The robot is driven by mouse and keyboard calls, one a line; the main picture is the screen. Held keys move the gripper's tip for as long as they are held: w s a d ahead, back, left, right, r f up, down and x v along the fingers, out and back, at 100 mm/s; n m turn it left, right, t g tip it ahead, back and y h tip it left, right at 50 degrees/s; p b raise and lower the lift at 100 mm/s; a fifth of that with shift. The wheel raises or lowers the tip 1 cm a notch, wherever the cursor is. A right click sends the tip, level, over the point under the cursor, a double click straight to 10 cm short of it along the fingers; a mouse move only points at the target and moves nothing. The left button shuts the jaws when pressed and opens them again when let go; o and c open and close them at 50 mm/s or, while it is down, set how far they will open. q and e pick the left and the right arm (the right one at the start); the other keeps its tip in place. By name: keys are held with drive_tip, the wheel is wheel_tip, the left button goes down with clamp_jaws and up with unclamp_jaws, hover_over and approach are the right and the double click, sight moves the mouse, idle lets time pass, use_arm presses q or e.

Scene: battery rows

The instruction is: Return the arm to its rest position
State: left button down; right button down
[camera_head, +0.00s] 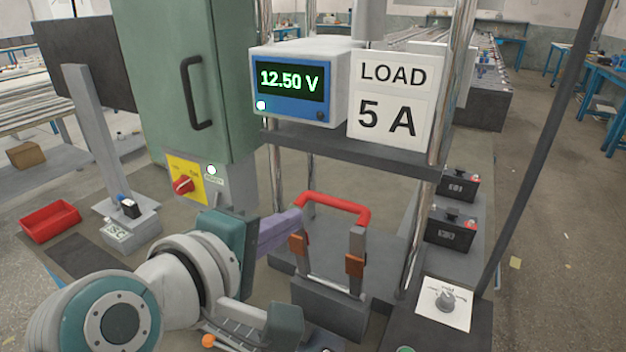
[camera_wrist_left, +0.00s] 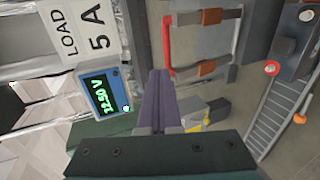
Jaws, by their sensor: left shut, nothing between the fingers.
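My left gripper (camera_head: 292,228) comes in from the lower left in the head view. Its purple fingers are shut and empty. Their tips appear close to the left post of a red-handled frame (camera_head: 335,205), with orange blocks on its uprights. I cannot tell whether they touch it. In the left wrist view the shut fingers (camera_wrist_left: 156,95) point up the picture, and the red handle (camera_wrist_left: 168,45) lies just beyond their tips. My right gripper is not in view.
A meter (camera_head: 300,85) reading 12.50 V and a "LOAD 5 A" sign (camera_head: 392,98) stand on a dark shelf above. A green cabinet (camera_head: 185,80) with a red rotary switch (camera_head: 183,185) is behind my arm. Black batteries (camera_head: 452,228) stand at right. A red tray (camera_head: 50,221) lies left.

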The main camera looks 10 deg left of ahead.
use_arm(q)
drive_tip(key=shift+s+a+r, duration=0.15)
drive_tip(key=shift+s, duration=0.15)
drive_tip(key=s+a+f+m+g+y, duration=0.1)
drive_tip(key=s+a+m+g, duration=0.2)
drive_tip(key=s+m, duration=0.35)
drive_tip(key=s+a+f+m+g+y, duration=0.1)
drive_tip(key=s+a+m+g+y, duration=0.2)
drive_tip(key=s, duration=0.7)
drive_tip(key=s+a+f+m+g, duration=0.2)
drive_tip(key=s+a+m+g, duration=0.2)
drive_tip(key=s+m, duration=0.3)
wheel_tip(320, 180, up, 33)
drive_tip(key=s+p, duration=0.1)
drive_tip(key=p, duration=3.1)
drive_tip(key=shift+s+f, duration=0.2)
drive_tip(key=shift+s, duration=0.05)
drive_tip(key=shift+n, duration=0.25)
